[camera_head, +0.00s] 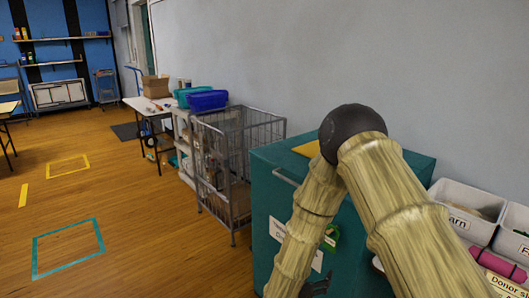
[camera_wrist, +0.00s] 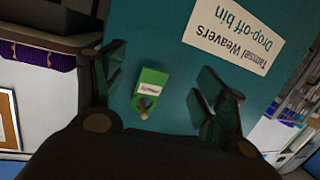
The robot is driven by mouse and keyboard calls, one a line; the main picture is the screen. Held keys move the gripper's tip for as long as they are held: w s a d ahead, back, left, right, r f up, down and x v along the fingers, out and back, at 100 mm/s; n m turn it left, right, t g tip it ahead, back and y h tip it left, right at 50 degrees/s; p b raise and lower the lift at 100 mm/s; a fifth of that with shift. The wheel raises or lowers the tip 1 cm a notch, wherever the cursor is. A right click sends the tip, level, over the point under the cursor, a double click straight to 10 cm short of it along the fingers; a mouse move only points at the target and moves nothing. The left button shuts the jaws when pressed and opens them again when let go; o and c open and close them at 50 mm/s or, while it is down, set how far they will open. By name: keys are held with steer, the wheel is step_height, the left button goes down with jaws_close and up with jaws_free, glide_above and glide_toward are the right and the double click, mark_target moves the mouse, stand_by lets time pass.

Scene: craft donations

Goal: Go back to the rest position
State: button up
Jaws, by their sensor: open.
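My gripper (camera_head: 318,288) is low in front of the teal drop-off bin in the head view, mostly hidden by my arm. In the wrist view my gripper (camera_wrist: 163,70) is open, its two dark fingers well apart with nothing held. The teal bin (camera_head: 282,214) stands against the wall. A small green tag (camera_head: 331,238) with a white label is on its front. The tag (camera_wrist: 153,80) shows between the fingers in the wrist view, apart from both. The white sign (camera_wrist: 233,37) reads "Tamsal Weavers Drop-off bin", upside down.
A grey wire cage cart (camera_head: 238,128) stands left of the bin. White labelled boxes (camera_head: 468,210) are at the right, near a pink roll (camera_head: 498,264). A table (camera_head: 150,104) holds a cardboard box farther back. The wooden floor at left is clear, with teal and yellow outlines.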

steer(key=s+d+f+n+g+y+p, duration=0.2)
steer(key=s+f+y, duration=0.2)
steer(key=s+f, duration=0.25)
steer(key=s+d+f+n+g+y+p, duration=0.1)
steer(key=s+f+n+g+y+p, duration=0.15)
steer(key=s+f, duration=0.45)
steer(key=s+d+n+g+y+p, duration=0.2)
steer(key=s+g+y+p, duration=0.2)
steer(key=s, duration=2.3)
steer(key=g, duration=0.3)
steer(key=shift+d+f+g, duration=0.2)
steer(key=shift+f+g, duration=0.1)
steer(key=shift+g, duration=0.05)
steer(key=shift+n, duration=0.25)
